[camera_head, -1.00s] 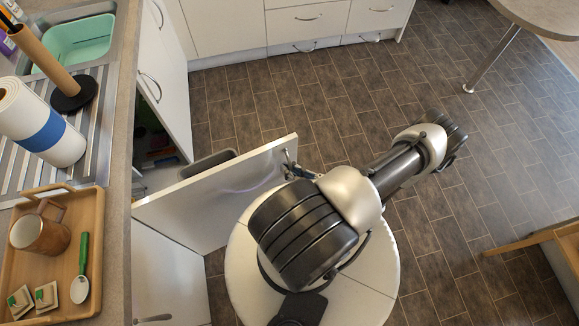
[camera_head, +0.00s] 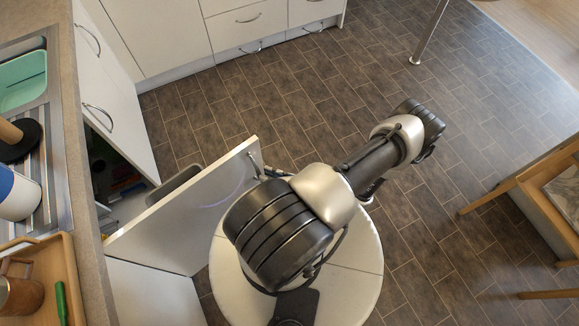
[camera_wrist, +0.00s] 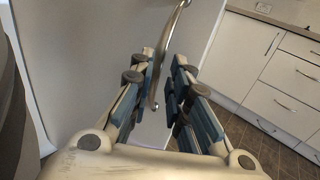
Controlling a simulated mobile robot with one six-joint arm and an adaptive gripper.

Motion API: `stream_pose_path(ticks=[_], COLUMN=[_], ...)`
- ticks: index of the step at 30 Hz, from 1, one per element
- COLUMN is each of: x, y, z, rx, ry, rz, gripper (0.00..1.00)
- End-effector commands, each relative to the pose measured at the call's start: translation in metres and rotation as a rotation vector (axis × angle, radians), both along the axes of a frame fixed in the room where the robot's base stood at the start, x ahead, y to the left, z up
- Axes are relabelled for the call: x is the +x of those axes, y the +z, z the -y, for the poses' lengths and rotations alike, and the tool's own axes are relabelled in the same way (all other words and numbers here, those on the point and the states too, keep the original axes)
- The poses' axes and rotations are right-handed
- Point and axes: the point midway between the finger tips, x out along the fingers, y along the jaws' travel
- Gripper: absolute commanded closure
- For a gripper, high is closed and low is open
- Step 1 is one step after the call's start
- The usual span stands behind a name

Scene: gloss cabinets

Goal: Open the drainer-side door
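The drainer-side door (camera_head: 190,205) is a white panel standing partly open, swung out from the cabinet below the drainer.
The dark cabinet interior (camera_head: 100,165) holds small coloured items, and a grey bin (camera_head: 175,184) sits by the opening. Another white front (camera_head: 118,100) stands at the left, drawers (camera_head: 245,25) at the back. Wooden furniture (camera_head: 530,200) is at the right. Tiled floor (camera_head: 300,95) is clear between.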

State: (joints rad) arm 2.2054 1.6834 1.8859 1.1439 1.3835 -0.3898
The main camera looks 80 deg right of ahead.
Motion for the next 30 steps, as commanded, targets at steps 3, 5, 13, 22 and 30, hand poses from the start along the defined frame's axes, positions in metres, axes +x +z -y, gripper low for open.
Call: stream_pose_path(ticks=[3, 5, 13, 22, 30], x=[-0.027, -0.039, -0.073, -0.077, -0.076], y=[0.000, 0.000, 0.000, 0.000, 0.000], z=[-0.003, -0.005, -0.011, -0.013, -0.012], rx=[-0.004, -0.004, -0.001, -0.001, -0.001], ry=[-0.008, -0.008, -0.003, -0.002, -0.002], rz=[-0.003, -0.003, -0.003, -0.002, -0.001], gripper=[0.83, 0.83, 0.83, 0.83, 0.83])
